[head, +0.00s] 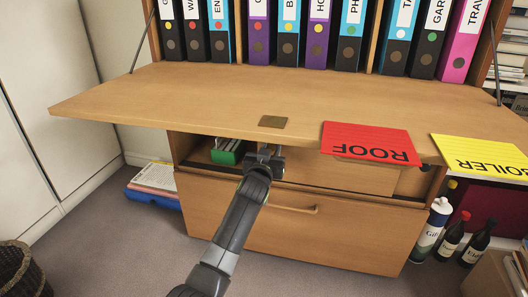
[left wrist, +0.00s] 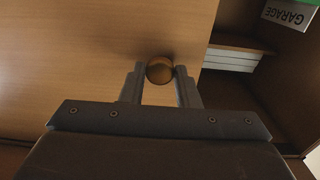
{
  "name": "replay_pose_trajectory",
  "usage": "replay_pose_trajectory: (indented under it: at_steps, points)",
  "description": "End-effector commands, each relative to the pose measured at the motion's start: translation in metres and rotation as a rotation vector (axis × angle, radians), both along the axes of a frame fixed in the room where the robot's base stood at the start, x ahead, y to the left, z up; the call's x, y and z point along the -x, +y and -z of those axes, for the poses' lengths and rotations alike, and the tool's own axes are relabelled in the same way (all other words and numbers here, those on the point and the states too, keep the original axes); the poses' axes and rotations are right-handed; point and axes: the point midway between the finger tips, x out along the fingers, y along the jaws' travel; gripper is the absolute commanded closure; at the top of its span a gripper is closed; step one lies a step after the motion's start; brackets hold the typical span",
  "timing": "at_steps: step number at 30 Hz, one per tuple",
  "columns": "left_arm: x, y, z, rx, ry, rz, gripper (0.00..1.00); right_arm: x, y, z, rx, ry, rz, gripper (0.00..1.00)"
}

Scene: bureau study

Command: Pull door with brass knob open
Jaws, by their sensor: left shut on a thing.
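The brass knob (left wrist: 160,71) is on a plain wooden door (left wrist: 90,65) in the left wrist view. My left gripper (left wrist: 160,88) is shut on the knob, with one finger on each side of it. In the head view my left gripper (head: 266,152) is under the front edge of the bureau's lowered flap (head: 180,95), which hides the knob. Beside the door, an open compartment (left wrist: 265,80) with a shelf shows in the wrist view. My right gripper is not in view.
A green box (head: 228,152) sits in the compartment left of my gripper. A red ROOF card (head: 365,138) and a yellow BOILER card (head: 480,155) lie on the flap. A drawer with a handle (head: 292,209) is below. Bottles (head: 450,238) stand at the right.

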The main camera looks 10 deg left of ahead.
Motion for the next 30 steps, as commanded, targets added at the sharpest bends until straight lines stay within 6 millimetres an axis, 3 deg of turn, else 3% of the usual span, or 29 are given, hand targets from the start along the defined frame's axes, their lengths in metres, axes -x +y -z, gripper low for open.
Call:
replay_pose_trajectory:
  at_steps: [14, 15, 19, 30]
  points:
    - [0.0, -0.0058, -0.0012, 0.001, -0.001, 0.001, 1.0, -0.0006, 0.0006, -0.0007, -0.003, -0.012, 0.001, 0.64]
    - [0.0, -0.0057, -0.0012, 0.001, -0.001, 0.001, 0.69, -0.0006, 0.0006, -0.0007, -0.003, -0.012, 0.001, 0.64]
    - [0.0, -0.0055, -0.0011, 0.001, -0.001, 0.001, 0.52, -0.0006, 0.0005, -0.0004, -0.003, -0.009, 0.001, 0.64]
    - [0.0024, -0.005, -0.0013, 0.001, 0.0, 0.0, 0.5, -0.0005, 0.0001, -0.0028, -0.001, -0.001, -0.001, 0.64]
